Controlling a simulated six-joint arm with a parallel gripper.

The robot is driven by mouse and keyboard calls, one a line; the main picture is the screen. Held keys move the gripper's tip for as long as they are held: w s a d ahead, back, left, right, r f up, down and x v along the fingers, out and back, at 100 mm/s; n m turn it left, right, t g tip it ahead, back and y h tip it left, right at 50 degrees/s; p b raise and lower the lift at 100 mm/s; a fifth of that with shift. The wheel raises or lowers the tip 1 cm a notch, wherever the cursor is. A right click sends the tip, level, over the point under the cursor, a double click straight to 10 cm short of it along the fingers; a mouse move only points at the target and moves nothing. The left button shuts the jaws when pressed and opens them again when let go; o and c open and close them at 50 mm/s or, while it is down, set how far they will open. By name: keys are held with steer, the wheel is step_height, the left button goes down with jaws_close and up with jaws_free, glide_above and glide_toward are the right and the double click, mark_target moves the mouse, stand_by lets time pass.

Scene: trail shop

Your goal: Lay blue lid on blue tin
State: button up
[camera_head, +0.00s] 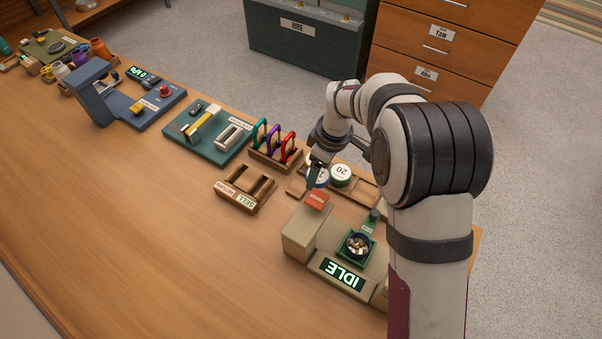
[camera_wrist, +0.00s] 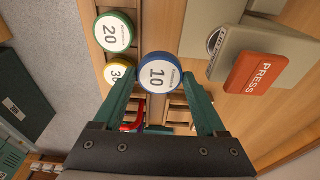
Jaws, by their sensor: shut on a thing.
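The blue lid (camera_wrist: 158,74), a round piece with a white top marked 10, sits between my fingertips in the wrist view. My gripper (camera_wrist: 161,84) is shut on it from both sides. In the head view the blue lid (camera_head: 317,180) shows partly under my gripper (camera_head: 318,166), beside the green round piece. I cannot make out the blue tin apart from the lid; it may be hidden below.
A green piece marked 20 (camera_wrist: 113,33) and a yellow one (camera_wrist: 118,74) sit on the wooden rack. A beige machine (camera_head: 301,239) with a red PRESS button (camera_head: 317,201) stands close by. A carabiner stand (camera_head: 275,157) is behind. Open counter lies left.

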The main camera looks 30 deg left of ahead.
steer(key=w+d+r, duration=0.1)
steer(key=d+r, duration=0.3)
steer(key=d, duration=0.2)
steer(key=shift+s+d+f+n+g, duration=0.15)
steer(key=shift+s+d+f+n, duration=0.7)
steer(key=shift+s+d, duration=0.65)
steer(key=shift+s+d+f+n+g, duration=0.1)
steer(key=shift+s+d+f+n, duration=0.75)
steer(key=shift+s+d, duration=0.65)
steer(key=shift+s+d+f+n+g, duration=0.15)
steer(key=shift+s+d+f+n, duration=0.45)
steer(key=shift+s+d+f, duration=0.65)
steer(key=shift+s+d+r, duration=0.1)
steer(key=shift+d+r, duration=0.05)
steer(key=shift+d, duration=0.1)
steer(key=shift+f, duration=0.5)
steer(key=shift+f, duration=0.1)
steer(key=shift+f, duration=0.5)
steer(key=shift+f, duration=0.1)
